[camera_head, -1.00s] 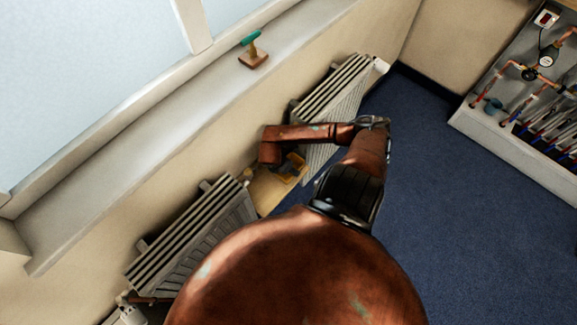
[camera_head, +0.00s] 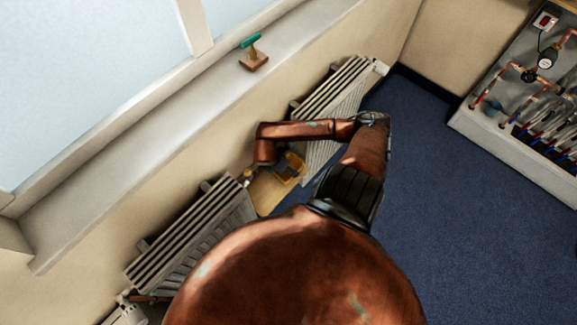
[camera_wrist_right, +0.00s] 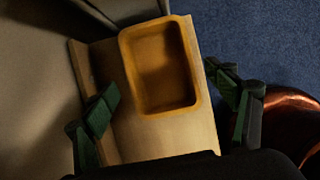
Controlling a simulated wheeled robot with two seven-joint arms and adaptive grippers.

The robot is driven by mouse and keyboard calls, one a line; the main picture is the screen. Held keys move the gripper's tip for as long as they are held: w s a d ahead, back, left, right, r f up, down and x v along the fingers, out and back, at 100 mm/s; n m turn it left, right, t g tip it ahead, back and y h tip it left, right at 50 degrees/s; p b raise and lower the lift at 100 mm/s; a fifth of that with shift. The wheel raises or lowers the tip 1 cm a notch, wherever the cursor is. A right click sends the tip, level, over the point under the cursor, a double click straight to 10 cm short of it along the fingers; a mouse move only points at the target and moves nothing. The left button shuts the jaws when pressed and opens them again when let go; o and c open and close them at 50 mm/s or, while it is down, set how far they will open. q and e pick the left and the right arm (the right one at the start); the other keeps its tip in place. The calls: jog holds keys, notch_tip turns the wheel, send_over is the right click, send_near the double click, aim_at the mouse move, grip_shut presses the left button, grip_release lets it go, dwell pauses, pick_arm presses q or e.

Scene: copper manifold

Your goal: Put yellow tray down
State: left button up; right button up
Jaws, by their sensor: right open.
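The yellow tray (camera_wrist_right: 190,62) is a shallow, empty, round-cornered box. It sits on a pale wooden surface (camera_wrist_right: 135,135) in the right wrist view. In the head view the tray (camera_head: 293,165) shows partly, beside my copper-coloured arm, between the two radiators. My right gripper (camera_wrist_right: 168,100) is open, with one green finger on each side of the wooden surface. The tray lies between and beyond the fingers, and neither finger clearly touches it. In the head view this gripper is mostly hidden by the arm. My left gripper is not in view.
Ribbed radiators stand along the wall, one at the lower left (camera_head: 192,235) and one farther back (camera_head: 340,90). A pipework panel (camera_head: 530,90) is at the right. The blue floor (camera_head: 450,220) is clear.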

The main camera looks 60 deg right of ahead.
jog(key=v, duration=0.6)
jog(key=shift+r+p, duration=0.35)
jog(key=shift+p, duration=0.05)
jog(key=shift+a, duration=0.2)
